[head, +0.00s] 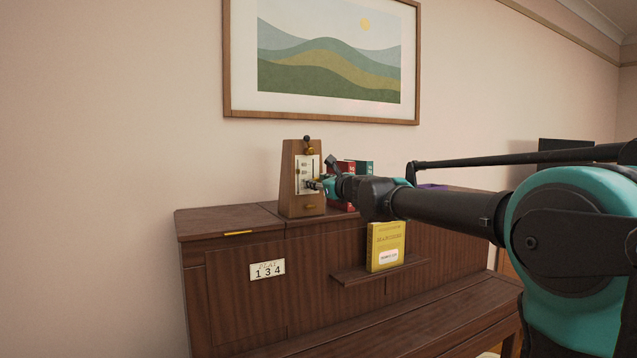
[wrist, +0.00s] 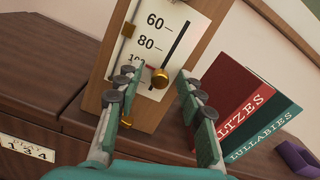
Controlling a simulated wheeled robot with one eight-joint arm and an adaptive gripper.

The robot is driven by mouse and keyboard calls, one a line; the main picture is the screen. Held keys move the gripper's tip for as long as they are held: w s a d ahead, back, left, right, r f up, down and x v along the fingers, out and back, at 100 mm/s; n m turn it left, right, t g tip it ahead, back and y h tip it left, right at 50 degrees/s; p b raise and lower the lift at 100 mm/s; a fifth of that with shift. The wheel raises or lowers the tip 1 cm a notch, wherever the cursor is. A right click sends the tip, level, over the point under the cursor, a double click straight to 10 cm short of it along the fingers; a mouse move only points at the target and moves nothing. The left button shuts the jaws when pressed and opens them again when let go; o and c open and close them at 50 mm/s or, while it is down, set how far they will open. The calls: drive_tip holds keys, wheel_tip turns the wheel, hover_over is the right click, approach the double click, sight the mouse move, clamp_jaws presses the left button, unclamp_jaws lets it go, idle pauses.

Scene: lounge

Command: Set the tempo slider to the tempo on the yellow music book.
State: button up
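The wooden metronome (head: 302,180) stands upright on the piano top. In the wrist view its white scale plate (wrist: 172,22) reads 60, 80 and a partly hidden mark starting with 10. My gripper (wrist: 156,76) is open, with one finger on each side of the knob; contact is not visible. In the head view my gripper (head: 319,184) is at the metronome's front. The yellow music book (head: 386,240) stands on the piano's ledge; its small label is unreadable.
A card (head: 267,269) on the piano front reads PLAY 134. A red book (wrist: 232,95) and a green book (wrist: 268,121) stand right of the metronome, close to my right finger. A purple object (wrist: 295,157) lies farther right. The piano top (head: 228,218) left of the metronome is clear.

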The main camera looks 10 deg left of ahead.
clamp_jaws()
idle(0.3)
drive_tip(key=shift+s+f, duration=0.1)
drive_tip(key=shift+f, duration=1.35)
unclamp_jaws()
drive_tip(key=v, duration=1.2)
